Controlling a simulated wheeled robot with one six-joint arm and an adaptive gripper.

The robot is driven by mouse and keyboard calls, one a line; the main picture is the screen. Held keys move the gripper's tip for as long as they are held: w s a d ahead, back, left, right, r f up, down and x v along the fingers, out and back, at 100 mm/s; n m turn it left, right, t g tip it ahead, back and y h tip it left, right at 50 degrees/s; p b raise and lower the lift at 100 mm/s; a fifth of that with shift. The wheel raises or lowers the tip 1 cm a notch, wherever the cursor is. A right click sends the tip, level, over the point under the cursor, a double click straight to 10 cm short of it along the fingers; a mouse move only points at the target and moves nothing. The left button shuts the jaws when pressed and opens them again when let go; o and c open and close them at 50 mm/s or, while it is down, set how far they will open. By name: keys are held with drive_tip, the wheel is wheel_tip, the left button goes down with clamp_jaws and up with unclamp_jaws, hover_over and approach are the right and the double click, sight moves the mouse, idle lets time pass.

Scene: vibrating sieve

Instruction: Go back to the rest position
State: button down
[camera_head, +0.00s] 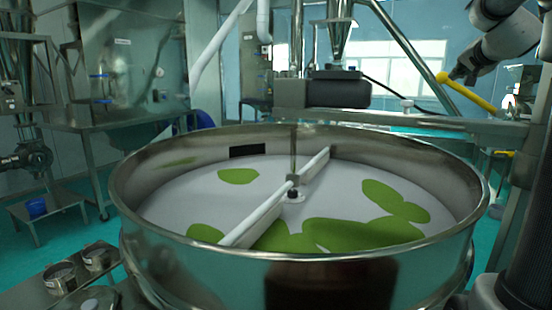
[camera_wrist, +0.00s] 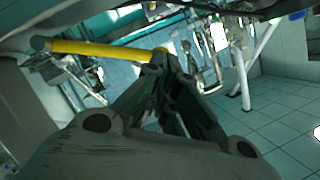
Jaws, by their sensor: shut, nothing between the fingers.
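My gripper (camera_head: 456,74) is at the upper right in the head view, above and to the right of the sieve, at the end of my grey arm. In the wrist view its dark fingers (camera_wrist: 165,60) come together at the tips, with nothing seen between them. The round steel sieve (camera_head: 152,240) fills the middle of the head view. Its pale screen carries several patches of green powder (camera_head: 365,232), and a white bar crosses it. My gripper is apart from the sieve.
A yellow rod (camera_head: 468,93) shows close to my gripper; it also shows in the wrist view (camera_wrist: 100,48), its right end near the fingertips. I cannot tell if they touch. Small round metal containers (camera_head: 60,279) stand at the lower left. A steel table (camera_head: 120,116) stands behind on the left.

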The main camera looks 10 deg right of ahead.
drive_tip(key=s+a+f+n+g+y, duration=0.1)
drive_tip(key=s+a+f+g, duration=0.1)
drive_tip(key=f, duration=0.3)
drive_tip(key=s+a+f+n+g+y, duration=0.1)
drive_tip(key=s+a+f, duration=0.15)
drive_tip(key=f, duration=0.35)
drive_tip(key=s+a+f+n+g+y, duration=0.1)
drive_tip(key=s+a+f+n+g, duration=0.1)
drive_tip(key=s+a+f, duration=0.3)
drive_tip(key=s+a+f+n+g, duration=0.2)
drive_tip(key=s+a+f+n, duration=0.2)
drive_tip(key=s+a, duration=0.4)
drive_tip(key=s+a+f+n+g+y, duration=0.1)
drive_tip(key=s+a+f, duration=0.6)
drive_tip(key=s, duration=0.7)
drive_tip(key=n+g, duration=0.1)
drive_tip(key=n, duration=0.1)
drive_tip(key=shift+s+a+n+g+y, duration=0.25)
drive_tip(key=shift+n+g+y, duration=0.05)
drive_tip(key=shift+n+g, duration=0.1)
drive_tip(key=shift+s+d+f, duration=0.1)
